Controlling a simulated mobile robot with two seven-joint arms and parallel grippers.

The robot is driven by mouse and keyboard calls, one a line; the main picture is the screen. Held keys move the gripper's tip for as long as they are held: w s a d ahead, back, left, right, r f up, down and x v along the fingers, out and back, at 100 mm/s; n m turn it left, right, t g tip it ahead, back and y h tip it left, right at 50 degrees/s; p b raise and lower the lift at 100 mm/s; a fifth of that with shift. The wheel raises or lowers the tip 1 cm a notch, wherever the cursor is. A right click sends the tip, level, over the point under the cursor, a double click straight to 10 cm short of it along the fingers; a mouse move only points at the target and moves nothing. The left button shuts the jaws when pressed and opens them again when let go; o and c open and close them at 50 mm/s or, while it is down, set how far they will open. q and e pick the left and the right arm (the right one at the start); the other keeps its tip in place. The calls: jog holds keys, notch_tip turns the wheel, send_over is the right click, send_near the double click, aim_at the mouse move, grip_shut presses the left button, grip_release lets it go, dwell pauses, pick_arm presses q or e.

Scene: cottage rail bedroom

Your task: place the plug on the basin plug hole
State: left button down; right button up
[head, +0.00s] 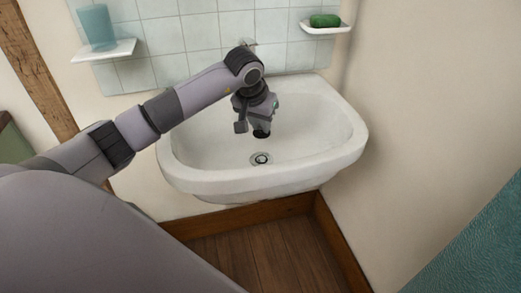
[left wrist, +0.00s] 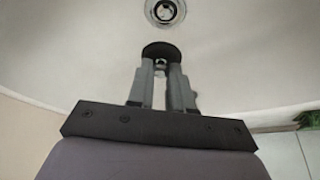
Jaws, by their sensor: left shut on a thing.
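The white basin (head: 300,165) is fixed to the wall. Its plug hole (head: 261,159) has a metal ring and is uncovered at the bottom of the bowl. It also shows at the top of the left wrist view (left wrist: 165,11). My left gripper (head: 262,128) points down inside the basin, above and behind the plug hole in the head view. It is shut on the dark round plug (left wrist: 161,51), which also shows below the fingers in the head view (head: 261,134). The plug is apart from the hole in both views. My right gripper is not in view.
A tap (head: 247,43) is partly hidden behind my left arm. A shelf on the left (head: 104,51) holds a blue cup (head: 97,27). A soap dish on the right (head: 325,28) holds green soap (head: 325,20). The right side of the bowl is clear.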

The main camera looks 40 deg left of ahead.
aim_at(259, 135)
pick_arm(q)
notch_tip(259, 135, down, 5)
jog(key=shift+f, duration=2.05)
jog(key=shift+f+b, duration=0.2)
jog(key=shift+b, duration=0.15)
jog(key=c, duration=1)
grip_release()
